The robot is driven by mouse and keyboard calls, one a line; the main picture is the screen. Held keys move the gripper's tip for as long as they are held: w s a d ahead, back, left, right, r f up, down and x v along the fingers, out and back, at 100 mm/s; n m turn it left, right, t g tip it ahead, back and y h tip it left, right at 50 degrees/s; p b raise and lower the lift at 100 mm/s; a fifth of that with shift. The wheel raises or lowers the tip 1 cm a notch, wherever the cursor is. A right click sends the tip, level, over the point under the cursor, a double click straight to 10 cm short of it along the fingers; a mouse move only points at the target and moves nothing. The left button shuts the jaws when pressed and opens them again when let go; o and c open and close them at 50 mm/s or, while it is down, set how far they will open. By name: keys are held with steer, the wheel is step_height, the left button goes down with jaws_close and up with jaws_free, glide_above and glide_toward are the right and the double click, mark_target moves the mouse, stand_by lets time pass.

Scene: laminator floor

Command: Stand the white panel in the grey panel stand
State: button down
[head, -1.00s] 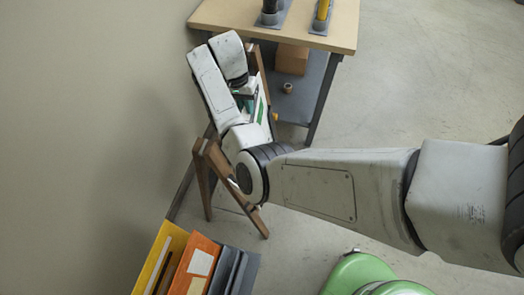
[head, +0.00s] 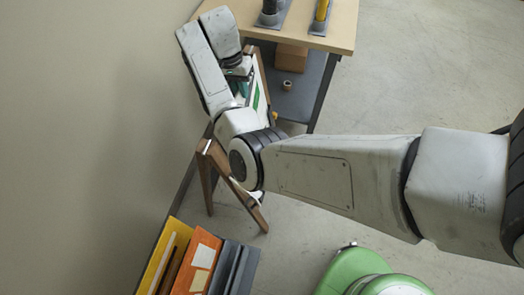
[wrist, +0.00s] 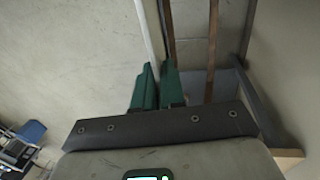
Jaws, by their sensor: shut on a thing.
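The white panel shows edge-on as a thin pale strip (wrist: 147,32) in the wrist view, between the two green fingers of my gripper (wrist: 157,75). The gripper is shut on it. In the head view my gripper (head: 241,83) is at the upper left and partly hidden by my arm. A pale piece of the panel (head: 262,86) shows beside it, near a wooden trestle (head: 234,182). I cannot tell whether the panel touches the trestle. I cannot clearly make out the grey panel stand; dark grey upright pieces (head: 234,268) stand at the lower left.
A yellow piece (head: 163,258) and an orange piece (head: 198,264) stand beside the dark grey pieces. A workbench (head: 340,28) with a lower shelf stands behind the trestle. A wall closes the left side. Something green and rounded (head: 352,273) is at the bottom. Floor at right is clear.

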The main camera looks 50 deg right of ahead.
step_height(320, 180, up, 16)
steer(key=w+a, duration=0.1)
steer(key=w, duration=0.1)
steer(key=shift+w+r, duration=0.15)
steer(key=shift+w, duration=0.25)
stand_by(1.0)
